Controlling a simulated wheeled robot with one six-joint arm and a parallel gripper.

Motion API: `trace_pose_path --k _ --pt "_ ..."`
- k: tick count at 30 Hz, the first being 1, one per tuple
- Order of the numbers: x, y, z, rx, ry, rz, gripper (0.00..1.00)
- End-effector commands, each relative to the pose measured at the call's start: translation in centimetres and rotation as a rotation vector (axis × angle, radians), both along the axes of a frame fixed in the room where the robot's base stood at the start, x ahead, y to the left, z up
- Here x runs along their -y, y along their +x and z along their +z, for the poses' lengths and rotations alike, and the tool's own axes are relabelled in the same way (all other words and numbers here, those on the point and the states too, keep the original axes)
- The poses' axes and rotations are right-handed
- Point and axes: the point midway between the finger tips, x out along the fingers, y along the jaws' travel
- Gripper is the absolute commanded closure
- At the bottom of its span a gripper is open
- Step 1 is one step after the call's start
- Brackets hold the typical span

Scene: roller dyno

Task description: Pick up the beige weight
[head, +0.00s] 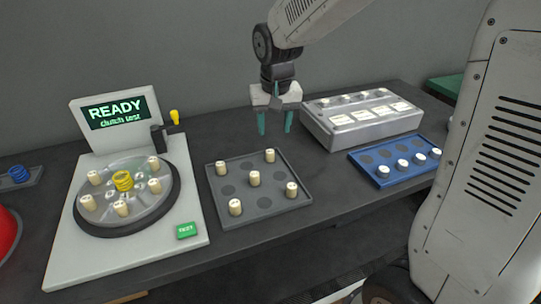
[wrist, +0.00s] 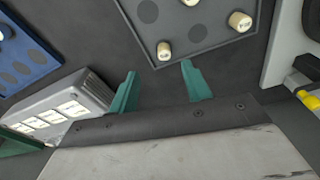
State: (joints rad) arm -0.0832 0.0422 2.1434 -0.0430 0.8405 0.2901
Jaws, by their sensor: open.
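Several beige weights stand upright on a dark grey tray (head: 262,207) in the middle of the table, one of them the centre weight (head: 253,179). More beige weights, such as this one (head: 94,177), stand on the round plate (head: 150,209) of the dyno at the left. My gripper (head: 274,124) hangs open and empty above the table, behind the grey tray. In the wrist view my open gripper (wrist: 160,88) has teal fingers, with two beige weights (wrist: 164,50) (wrist: 239,21) on the tray beyond them.
A blue tray (head: 374,176) with several white weights lies at the right. A grey box (head: 330,134) with labelled tops stands behind it. The dyno has a READY screen (head: 117,111), a yellow spring (head: 122,181) and a green TEST button (head: 187,231).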

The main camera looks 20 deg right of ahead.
Motion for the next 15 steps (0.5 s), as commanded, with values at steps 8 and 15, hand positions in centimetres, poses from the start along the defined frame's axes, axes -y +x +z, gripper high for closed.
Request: trace_pose_path --k 8,15 --pt "-0.4 2.4 -3.0 -0.001 0.0 -0.017 0.51" --pt "-0.1 2.5 -5.8 -0.002 0.0 -0.017 0.51"
